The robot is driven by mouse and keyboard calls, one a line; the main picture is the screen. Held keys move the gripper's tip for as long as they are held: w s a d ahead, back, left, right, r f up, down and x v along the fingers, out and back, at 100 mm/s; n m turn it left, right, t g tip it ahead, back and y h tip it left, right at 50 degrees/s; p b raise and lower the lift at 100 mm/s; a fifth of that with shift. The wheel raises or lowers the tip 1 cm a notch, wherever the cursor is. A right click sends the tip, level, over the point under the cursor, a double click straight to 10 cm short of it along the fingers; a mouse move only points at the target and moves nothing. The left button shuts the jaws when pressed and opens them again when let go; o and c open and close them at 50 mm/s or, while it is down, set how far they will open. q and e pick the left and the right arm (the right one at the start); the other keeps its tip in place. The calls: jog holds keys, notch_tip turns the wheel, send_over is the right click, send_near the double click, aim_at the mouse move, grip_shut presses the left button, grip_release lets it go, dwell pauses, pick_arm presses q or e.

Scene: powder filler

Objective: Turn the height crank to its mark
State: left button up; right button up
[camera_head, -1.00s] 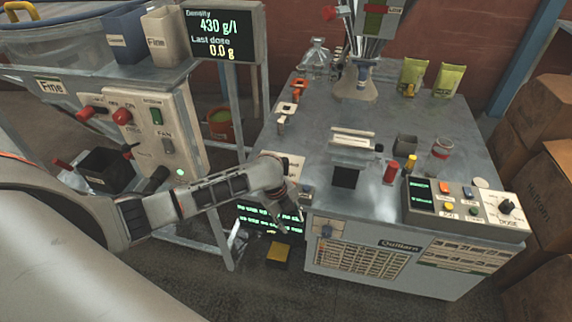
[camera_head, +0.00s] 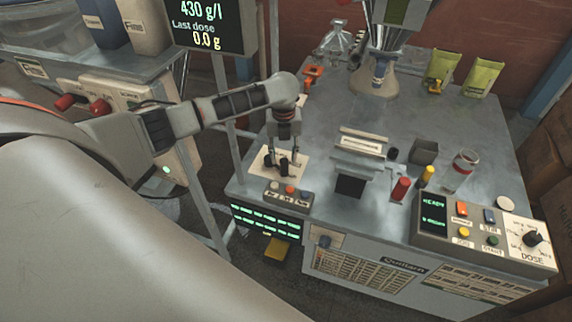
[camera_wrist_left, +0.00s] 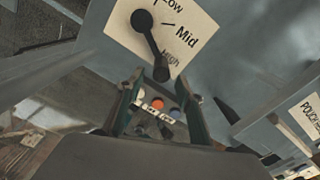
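The height crank (camera_wrist_left: 151,45) is a black arm with a round hub and a knob at its outer end. It sits on a cream plate (camera_wrist_left: 122,30) marked Low, Mid and High, at the table's front left corner. In the wrist view the arm points down, beside the High label. The crank shows small and dark in the head view (camera_head: 270,158). My left gripper (camera_head: 284,158) points down over the plate. In the wrist view its fingers (camera_wrist_left: 163,88) are apart, with the crank's knob near the gap between their tips. Contact cannot be told. My right gripper is out of view.
A small button box (camera_head: 288,193) stands just in front of the plate. A block-shaped fixture (camera_head: 358,160) stands to the right. Red (camera_head: 400,188) and yellow (camera_head: 424,176) cylinders and a control panel (camera_head: 482,232) lie further right. The table between plate and fixture is clear.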

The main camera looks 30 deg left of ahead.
aim_at(284, 161)
pick_arm(q)
notch_tip(284, 161, down, 3)
jog(key=shift+f+b, duration=0.2)
jog(key=shift+b, duration=0.15)
jog(key=shift+f, duration=0.95)
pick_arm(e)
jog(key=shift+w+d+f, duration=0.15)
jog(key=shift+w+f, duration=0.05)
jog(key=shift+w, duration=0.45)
pick_arm(q)
grip_shut()
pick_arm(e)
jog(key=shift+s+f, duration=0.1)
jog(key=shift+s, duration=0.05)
